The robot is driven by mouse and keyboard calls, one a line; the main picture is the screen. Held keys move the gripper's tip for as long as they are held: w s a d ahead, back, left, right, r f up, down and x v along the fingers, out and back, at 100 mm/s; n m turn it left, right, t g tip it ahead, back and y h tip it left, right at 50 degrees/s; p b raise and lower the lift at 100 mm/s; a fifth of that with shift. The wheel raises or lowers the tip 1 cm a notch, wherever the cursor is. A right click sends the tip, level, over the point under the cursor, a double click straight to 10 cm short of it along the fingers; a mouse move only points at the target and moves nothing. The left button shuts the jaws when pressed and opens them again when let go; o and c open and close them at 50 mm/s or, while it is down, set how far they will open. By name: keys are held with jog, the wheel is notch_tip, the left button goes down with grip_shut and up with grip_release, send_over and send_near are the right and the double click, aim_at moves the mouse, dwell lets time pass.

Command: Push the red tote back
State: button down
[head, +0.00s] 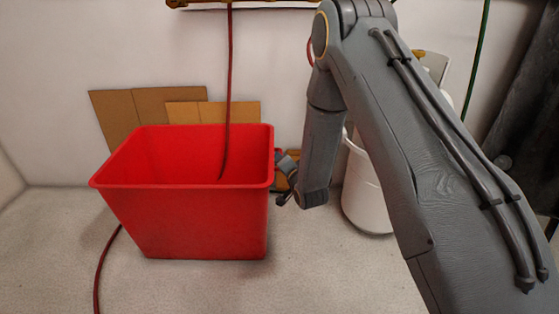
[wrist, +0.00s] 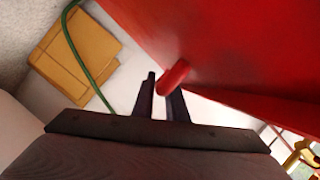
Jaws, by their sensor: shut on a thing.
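The red tote (head: 190,220) stands upright on the pale floor, left of centre in the head view, with its open top showing. Its red wall (wrist: 235,45) fills the upper right of the wrist view. My gripper (head: 285,180) is at the tote's right side. In the wrist view its two dark fingers (wrist: 163,88) are shut on a short red handle (wrist: 173,76) that sticks out by the tote's wall. The contact is hidden in the head view by the wrist and arm.
Cardboard sheets (head: 150,108) lean on the wall behind the tote. A white bucket (head: 365,195) stands right of my gripper. A red cable (head: 229,80) hangs down into the tote's opening, and a red cable (head: 102,262) lies at its left.

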jog(key=c, duration=2)
grip_release()
jog(key=shift+a, duration=0.4)
jog(key=shift+c, duration=0.2)
jog(key=p+v, duration=0.3)
jog(key=v, duration=0.5)
jog(key=shift+d, duration=0.25)
jog(key=shift+w, duration=0.1)
